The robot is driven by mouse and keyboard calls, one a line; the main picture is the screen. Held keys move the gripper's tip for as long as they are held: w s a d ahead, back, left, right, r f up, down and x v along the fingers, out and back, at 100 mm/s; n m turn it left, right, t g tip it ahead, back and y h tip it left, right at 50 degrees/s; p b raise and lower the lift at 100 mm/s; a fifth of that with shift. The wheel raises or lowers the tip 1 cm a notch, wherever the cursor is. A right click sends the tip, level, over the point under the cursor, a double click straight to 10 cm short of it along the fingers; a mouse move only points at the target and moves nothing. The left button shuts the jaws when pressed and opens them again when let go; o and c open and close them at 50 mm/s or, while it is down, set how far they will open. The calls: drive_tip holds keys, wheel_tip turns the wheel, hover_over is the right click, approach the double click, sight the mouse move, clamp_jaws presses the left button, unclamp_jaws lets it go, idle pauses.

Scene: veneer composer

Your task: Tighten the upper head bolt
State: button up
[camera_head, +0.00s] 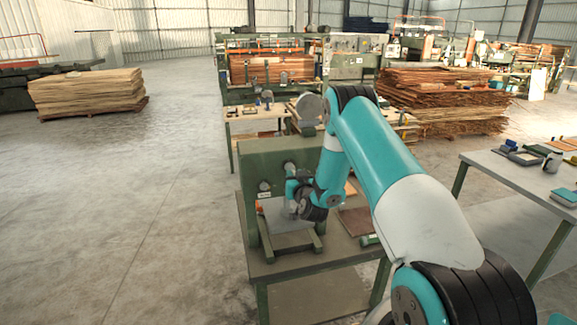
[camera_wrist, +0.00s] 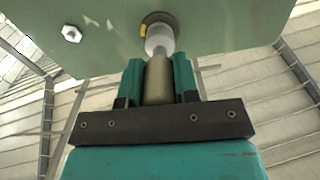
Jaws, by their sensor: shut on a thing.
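A green machine head (camera_head: 262,156) stands on a work table in the head view, with round fittings on its face. In the wrist view its green face (camera_wrist: 110,35) fills the top. My gripper (camera_wrist: 158,85) is shut on a brown-grey cylindrical tool (camera_wrist: 158,80), held between its teal fingers. The tool's pale metal end (camera_wrist: 159,38) meets a dark round fitting with a yellow mark (camera_wrist: 157,20) on the green face; the bolt under it is hidden. A bare hex bolt (camera_wrist: 71,33) shows to the left. In the head view my gripper (camera_head: 291,181) is close to the upper round fitting (camera_head: 289,167).
The work table (camera_head: 310,270) holds a grey plate (camera_head: 285,215) below my gripper and a brown board (camera_head: 355,221) to the right. Another table (camera_head: 515,172) with tools stands at the right. Stacked veneer (camera_head: 90,90) is at the back left. The floor at the left is clear.

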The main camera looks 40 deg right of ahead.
drive_tip(key=shift+w+d+p, duration=0.15)
drive_tip(key=shift+w+p, duration=0.15)
drive_tip(key=shift+p, duration=0.85)
drive_tip(key=shift+w+d+r+p, duration=0.1)
drive_tip(key=shift+w+p, duration=0.1)
drive_tip(key=shift+p, duration=0.6)
idle(2.0)
drive_tip(key=shift+s+b, duration=0.3)
drive_tip(key=shift+b, duration=1.25)
drive_tip(key=shift+s+a+b, duration=0.4)
drive_tip(key=shift+s+b, duration=0.15)
drive_tip(key=shift+b, duration=1.2)
drive_tip(key=shift+w+d+p, duration=0.25)
drive_tip(key=shift+w+p, duration=0.3)
drive_tip(key=shift+p, duration=1.3)
